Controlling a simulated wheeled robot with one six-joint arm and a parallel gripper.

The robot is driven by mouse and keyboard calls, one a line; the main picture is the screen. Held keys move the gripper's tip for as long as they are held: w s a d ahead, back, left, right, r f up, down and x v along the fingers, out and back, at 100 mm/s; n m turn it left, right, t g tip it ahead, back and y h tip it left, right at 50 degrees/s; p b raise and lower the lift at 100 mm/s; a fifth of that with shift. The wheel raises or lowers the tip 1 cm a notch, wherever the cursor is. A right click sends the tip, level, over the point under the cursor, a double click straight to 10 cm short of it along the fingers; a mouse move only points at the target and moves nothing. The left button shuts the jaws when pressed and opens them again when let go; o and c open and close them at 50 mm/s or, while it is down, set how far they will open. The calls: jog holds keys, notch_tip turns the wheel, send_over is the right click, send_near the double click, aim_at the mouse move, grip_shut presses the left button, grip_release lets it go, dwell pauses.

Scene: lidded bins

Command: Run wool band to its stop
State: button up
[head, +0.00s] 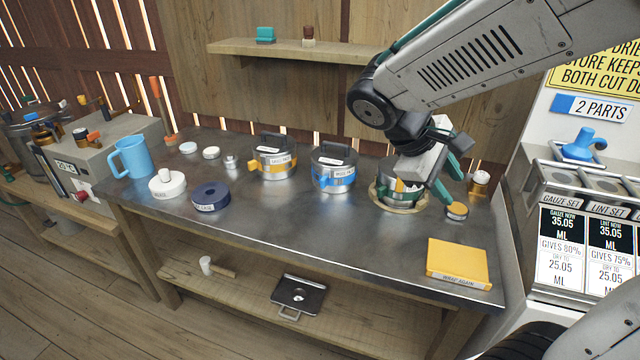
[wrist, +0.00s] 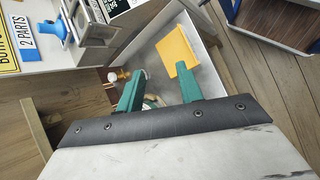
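My gripper (head: 446,178) is over the right-hand lidded bin (head: 396,190), which sits in a tan ring on the metal bench. Its teal fingers are apart in the wrist view (wrist: 160,92), with a small part of something pale between them, mostly hidden. I cannot tell whether they touch the bin. Most of this bin's band and lid is hidden by my gripper. A bin with an orange band (head: 273,160) and one with a blue band (head: 334,170) stand to the left, each with a dark handle. The labels are too small to read surely, so I cannot tell which band is wool.
A yellow pad (head: 458,262) lies at the bench's front right. A small orange-topped jar (head: 457,211) and a brass pot (head: 480,180) stand near my gripper. A dark blue roll (head: 210,196), white disc (head: 167,184) and blue mug (head: 133,158) are left. Bench front centre is clear.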

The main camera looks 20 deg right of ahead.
jog(key=w+f+n+t+h, duration=0.25)
jog(key=w+n+h, duration=0.25)
jog(key=w, duration=0.6)
jog(key=n+t+y, duration=0.1)
jog(key=n+t, duration=1.2)
jog(key=n, duration=0.4)
send_near(322, 183)
jog(key=shift+w+d+r, duration=0.3)
jog(key=shift+w+d, duration=0.3)
jog(key=shift+d, duration=0.25)
jog(key=shift+w+f, duration=0.1)
jog(key=shift+w, duration=0.15)
jog(key=x, duration=0.7)
jog(key=shift+w, duration=0.2)
grip_shut()
jog(key=shift+d, duration=0.1)
